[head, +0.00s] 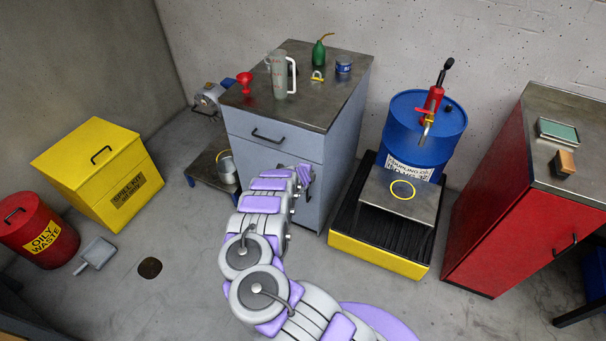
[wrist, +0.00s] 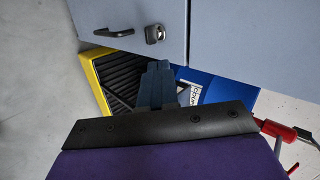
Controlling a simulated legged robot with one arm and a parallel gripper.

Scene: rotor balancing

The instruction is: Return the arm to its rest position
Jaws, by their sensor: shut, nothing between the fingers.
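My arm (head: 262,217) reaches up from the bottom middle of the head view, with its segments running towards the grey-blue cabinet (head: 273,143). My gripper (head: 304,176) is at the arm's far end, in front of the cabinet's lower right part. In the wrist view the dark fingers of my gripper (wrist: 157,82) are together, with nothing between them. Beyond them lie the yellow-edged grated tray (wrist: 96,78) and part of the blue drum (wrist: 232,90). A cabinet handle (wrist: 112,33) shows at the upper left. I cannot tell the exact gap between the gripper and the cabinet front.
A clear jug (head: 280,75), a red funnel (head: 244,81) and a green oil can (head: 319,50) stand on the cabinet. A red cabinet (head: 505,214) is at right.

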